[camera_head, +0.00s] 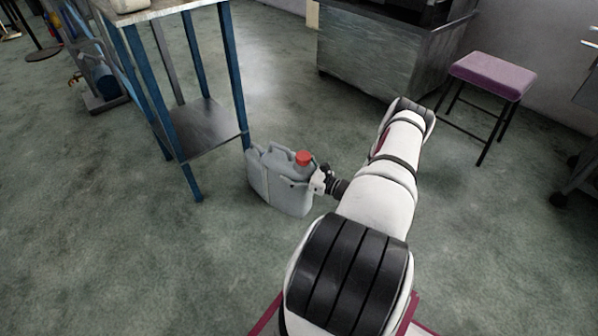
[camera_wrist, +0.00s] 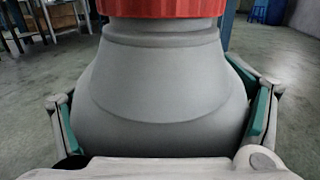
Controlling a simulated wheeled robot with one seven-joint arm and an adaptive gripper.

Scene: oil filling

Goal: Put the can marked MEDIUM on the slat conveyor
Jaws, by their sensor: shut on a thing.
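A grey can (camera_head: 276,183) with a red cap (camera_head: 303,158) is in the middle of the head view, upright beside a blue-legged table. My gripper (camera_head: 318,181) is at the can's right side, shut on it. In the wrist view the can's grey neck (camera_wrist: 165,90) fills the middle below the red cap (camera_wrist: 163,9), with a green-padded finger on each side of it. No MEDIUM marking can be read on the can. I cannot tell whether its base touches the floor. No slat conveyor can be made out for sure.
The blue-legged table (camera_head: 205,131) with a low metal shelf stands just left of the can. A metal cabinet (camera_head: 375,62) is at the back, and a purple-topped stool (camera_head: 493,74) is at the right. The floor in front of the can (camera_head: 150,270) is clear.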

